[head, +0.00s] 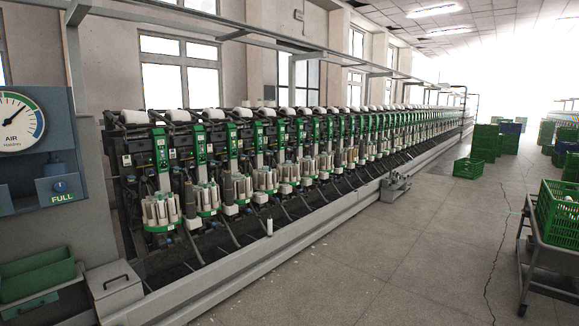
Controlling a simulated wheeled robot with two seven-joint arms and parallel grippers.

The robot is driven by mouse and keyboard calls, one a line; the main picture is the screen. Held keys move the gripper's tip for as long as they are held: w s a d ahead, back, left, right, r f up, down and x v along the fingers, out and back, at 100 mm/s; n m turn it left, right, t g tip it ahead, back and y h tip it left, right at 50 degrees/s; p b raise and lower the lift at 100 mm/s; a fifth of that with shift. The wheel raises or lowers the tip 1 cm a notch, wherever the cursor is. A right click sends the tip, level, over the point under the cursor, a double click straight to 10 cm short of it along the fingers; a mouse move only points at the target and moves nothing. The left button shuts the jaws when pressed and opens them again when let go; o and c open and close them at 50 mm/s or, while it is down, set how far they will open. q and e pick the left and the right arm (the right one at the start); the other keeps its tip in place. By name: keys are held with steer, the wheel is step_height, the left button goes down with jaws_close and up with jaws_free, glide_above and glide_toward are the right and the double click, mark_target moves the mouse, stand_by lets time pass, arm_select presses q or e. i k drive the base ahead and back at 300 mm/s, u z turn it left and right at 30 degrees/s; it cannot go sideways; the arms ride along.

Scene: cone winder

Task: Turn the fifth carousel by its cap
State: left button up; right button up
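The cone winder (250,160) runs as a long row from the near left to the far right. Carousels holding pale upright tubes sit low along its front. The nearest carousel (161,208) is large and clear, and another (205,197) stands to its right. Counting from the near end, the fifth carousel seems to be the one farther along (288,172). It is small in view, and its cap cannot be made out. Neither of my grippers is in view.
A low rail (300,228) runs along the machine's front. A cart with a green crate (560,212) stands at right. The aisle floor (400,265) between is clear.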

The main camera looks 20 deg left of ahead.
mark_target(288, 171)
steer(key=u, duration=0.2)
steer(key=i, duration=0.8)
steer(key=u, duration=0.7)
steer(key=i, duration=2.9)
steer(key=z, duration=0.35)
steer(key=i, duration=1.95)
steer(key=z, duration=0.55)
